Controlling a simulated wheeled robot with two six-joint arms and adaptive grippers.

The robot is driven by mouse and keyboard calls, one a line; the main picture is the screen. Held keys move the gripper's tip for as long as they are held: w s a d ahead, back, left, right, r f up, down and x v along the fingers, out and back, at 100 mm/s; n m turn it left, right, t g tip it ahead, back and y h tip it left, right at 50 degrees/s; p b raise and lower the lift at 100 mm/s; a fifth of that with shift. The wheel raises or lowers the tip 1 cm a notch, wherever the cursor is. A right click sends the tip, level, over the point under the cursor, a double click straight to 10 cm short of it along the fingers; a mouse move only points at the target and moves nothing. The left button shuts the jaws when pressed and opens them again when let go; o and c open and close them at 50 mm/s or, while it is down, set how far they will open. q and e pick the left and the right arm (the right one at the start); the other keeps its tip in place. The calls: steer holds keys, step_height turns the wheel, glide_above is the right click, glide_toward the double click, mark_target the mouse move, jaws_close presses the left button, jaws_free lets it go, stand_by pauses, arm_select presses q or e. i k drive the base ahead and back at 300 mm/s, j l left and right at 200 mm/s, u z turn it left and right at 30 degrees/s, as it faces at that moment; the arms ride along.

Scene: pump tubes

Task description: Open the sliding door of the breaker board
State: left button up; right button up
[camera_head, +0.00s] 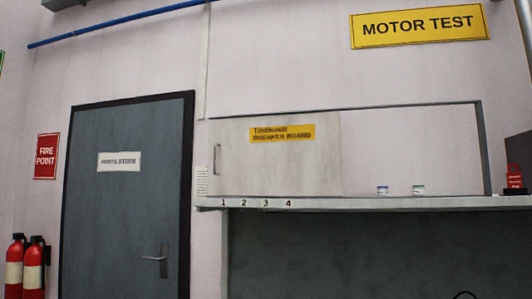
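The breaker board's sliding door (275,178) is a pale grey panel with a yellow breaker board label (282,133). It covers the left part of a long, dark-edged frame (420,106) on the wall. A dark vertical handle (217,158) is at the panel's left edge. To the right of the panel, the framed area shows a plain pale surface; I cannot tell whether it is an opening or the wall. Neither of my grippers is in view.
A shelf (330,203) numbered 1 to 4 runs below the panel, with two small jars (383,190) (418,190) on it. A red item (514,181) stands at the far right. A grey door (125,210) and fire extinguishers (34,268) are left.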

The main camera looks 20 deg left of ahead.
mark_target(297, 155)
steer(key=i+u, duration=0.15)
steer(key=i, duration=1.1)
